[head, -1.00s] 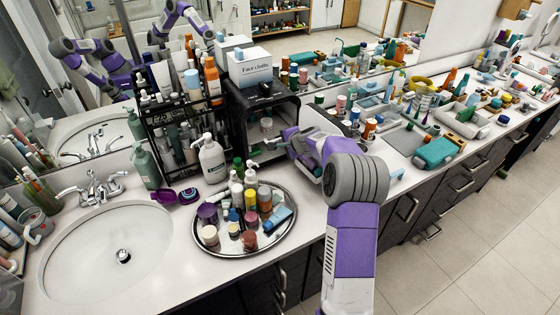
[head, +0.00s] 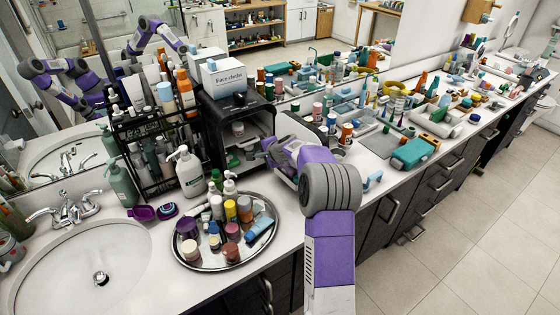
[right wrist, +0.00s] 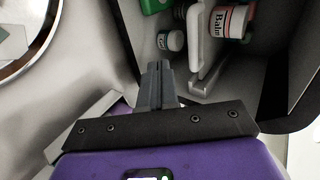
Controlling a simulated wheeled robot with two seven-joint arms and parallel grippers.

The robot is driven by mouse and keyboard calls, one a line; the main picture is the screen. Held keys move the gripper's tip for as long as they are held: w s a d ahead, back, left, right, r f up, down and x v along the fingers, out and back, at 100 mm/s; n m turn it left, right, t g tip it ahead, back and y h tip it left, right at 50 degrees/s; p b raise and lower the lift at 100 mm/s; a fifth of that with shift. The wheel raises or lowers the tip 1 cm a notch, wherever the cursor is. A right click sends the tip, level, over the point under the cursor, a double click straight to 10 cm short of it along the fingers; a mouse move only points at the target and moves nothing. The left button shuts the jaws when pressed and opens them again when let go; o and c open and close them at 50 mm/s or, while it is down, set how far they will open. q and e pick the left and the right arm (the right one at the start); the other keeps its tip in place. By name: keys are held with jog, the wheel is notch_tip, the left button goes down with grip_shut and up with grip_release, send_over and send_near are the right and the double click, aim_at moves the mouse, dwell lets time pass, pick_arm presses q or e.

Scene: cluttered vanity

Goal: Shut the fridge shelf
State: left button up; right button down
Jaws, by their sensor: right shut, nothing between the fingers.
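The small black fridge (head: 238,118) stands on the counter behind the round tray, its front open. Inside it are light-coloured shelf parts, and a pale shelf edge or rail (right wrist: 212,62) shows in the right wrist view. A Balm jar (right wrist: 230,22), a small white-lidded jar (right wrist: 171,40) and a green item (right wrist: 154,5) sit near it. My right gripper (head: 262,147) is at the fridge's front opening. In the right wrist view its fingers (right wrist: 158,72) are shut and empty, close to the pale rail; contact cannot be told. My left gripper is not in direct view.
A silver tray (head: 205,267) with several bottles and jars stands in front of the fridge. A black rack (head: 150,160) of bottles stands to its left, and a face cloths box (head: 224,76) is on top. Crowded counter lies to the right.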

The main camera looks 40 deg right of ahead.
jog(key=p+v, duration=0.1)
jog(key=v, duration=0.8)
jog(key=shift+s+r, duration=0.15)
jog(key=shift+r, duration=0.25)
